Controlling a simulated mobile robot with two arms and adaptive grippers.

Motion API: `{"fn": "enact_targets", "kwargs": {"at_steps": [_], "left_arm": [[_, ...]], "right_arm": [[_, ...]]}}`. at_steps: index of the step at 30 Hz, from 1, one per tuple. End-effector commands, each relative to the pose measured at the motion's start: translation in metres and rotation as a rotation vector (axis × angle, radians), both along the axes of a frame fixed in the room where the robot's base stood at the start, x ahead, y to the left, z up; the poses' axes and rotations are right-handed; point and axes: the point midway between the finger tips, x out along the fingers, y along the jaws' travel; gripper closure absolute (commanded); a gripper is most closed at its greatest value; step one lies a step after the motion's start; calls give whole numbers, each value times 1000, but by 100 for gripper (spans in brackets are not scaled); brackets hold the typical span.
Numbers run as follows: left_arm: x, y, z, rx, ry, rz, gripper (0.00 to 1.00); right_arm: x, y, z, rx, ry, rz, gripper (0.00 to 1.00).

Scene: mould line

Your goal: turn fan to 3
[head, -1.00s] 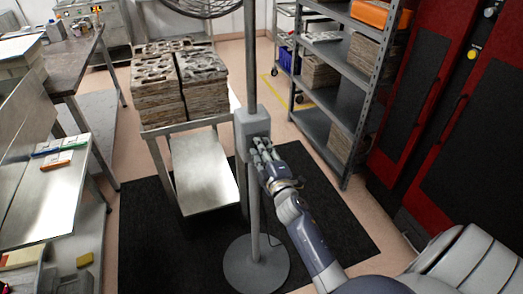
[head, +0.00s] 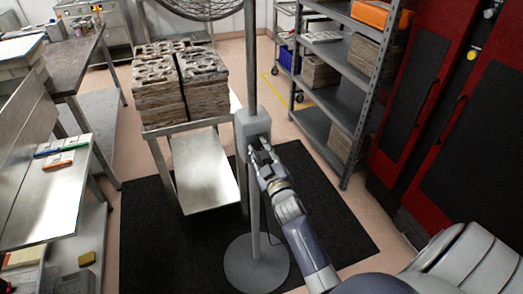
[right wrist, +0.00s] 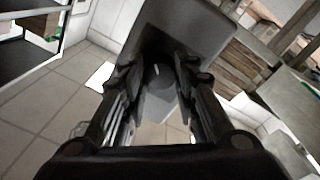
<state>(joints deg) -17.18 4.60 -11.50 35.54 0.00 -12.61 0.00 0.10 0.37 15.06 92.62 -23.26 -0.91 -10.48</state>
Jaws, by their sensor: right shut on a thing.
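The pedestal fan's grey control box (head: 252,124) sits on its pole (head: 254,205) in the middle of the head view. The fan's wire cage (head: 200,8) is cut off by the top edge. My right gripper (head: 262,150) is at the front of the box. In the right wrist view, its fingers stand on both sides of a dark round knob (right wrist: 157,76) on the box (right wrist: 185,35) and are shut on it. A light pointer mark shows on the knob. The number marks cannot be read. My left gripper is not in view.
A metal cart (head: 205,170) with stacked moulds (head: 160,92) stands left of the pole. A shelf rack (head: 345,100) and red cabinets (head: 425,105) stand at right. The fan's round base (head: 256,264) rests on a black mat (head: 330,215).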

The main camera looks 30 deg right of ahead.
Motion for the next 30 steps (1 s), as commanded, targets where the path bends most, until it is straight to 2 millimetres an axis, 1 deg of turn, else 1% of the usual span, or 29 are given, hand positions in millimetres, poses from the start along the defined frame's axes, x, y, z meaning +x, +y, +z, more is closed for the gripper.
{"fn": "enact_targets", "kwargs": {"at_steps": [15, 16, 17, 18, 19, 30], "left_arm": [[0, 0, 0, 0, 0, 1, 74], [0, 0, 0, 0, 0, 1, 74], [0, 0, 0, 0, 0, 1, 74], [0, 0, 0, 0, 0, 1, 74], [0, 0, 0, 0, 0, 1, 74], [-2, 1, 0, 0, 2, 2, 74]], "right_arm": [[-1, 0, -3, 25, -1, -1, 96], [-1, 0, -3, 24, 0, -1, 70], [-1, 0, -3, 24, 0, -1, 63], [-1, 0, -3, 24, 0, -1, 54], [-1, 0, -3, 24, 0, -1, 51], [-3, 1, -1, 21, -3, 0, 51]]}}
